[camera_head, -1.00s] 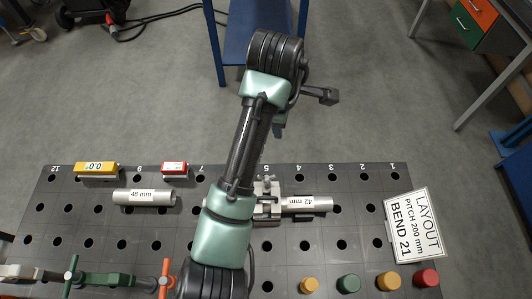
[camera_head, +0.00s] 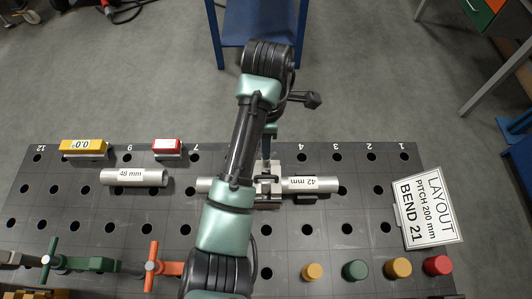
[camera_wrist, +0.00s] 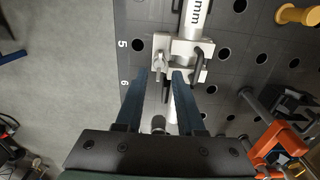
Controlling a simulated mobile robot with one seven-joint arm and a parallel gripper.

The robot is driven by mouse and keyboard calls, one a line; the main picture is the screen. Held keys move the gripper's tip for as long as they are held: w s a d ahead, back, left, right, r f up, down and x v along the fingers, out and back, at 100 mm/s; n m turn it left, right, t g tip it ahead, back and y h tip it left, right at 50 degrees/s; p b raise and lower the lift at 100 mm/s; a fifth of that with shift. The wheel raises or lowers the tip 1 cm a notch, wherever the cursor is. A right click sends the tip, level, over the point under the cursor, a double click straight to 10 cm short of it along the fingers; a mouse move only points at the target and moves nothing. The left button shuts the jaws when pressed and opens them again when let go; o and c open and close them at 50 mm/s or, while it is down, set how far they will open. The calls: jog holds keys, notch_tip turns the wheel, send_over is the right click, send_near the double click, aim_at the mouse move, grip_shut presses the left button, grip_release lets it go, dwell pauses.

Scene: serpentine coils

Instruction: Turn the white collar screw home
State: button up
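A pale metal clamp (camera_head: 268,187) sits on the dark perforated table around the tube labelled 42 mm (camera_head: 312,184). In the wrist view the clamp (camera_wrist: 186,47) carries a light-coloured screw with a cross handle (camera_wrist: 160,62) on its left and a darker bar handle (camera_wrist: 199,62) on its right. I cannot clearly tell which has the white collar. My gripper (camera_wrist: 160,76) is open, its two blue fingers apart and empty, with their tips near the clamp's edge by the light screw. In the head view my arm partly hides the gripper (camera_head: 270,131) and the clamp's left side.
A loose tube labelled 48 mm (camera_head: 134,177), a yellow block (camera_head: 84,148) and a red block (camera_head: 167,148) lie at left. Green (camera_head: 85,264) and orange (camera_head: 165,268) clamps stand at front left. Several coloured knobs (camera_head: 355,270) and a layout sign (camera_head: 428,205) are at right.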

jog(key=shift+f+p, duration=0.4)
jog(key=shift+f, duration=1.05)
grip_shut()
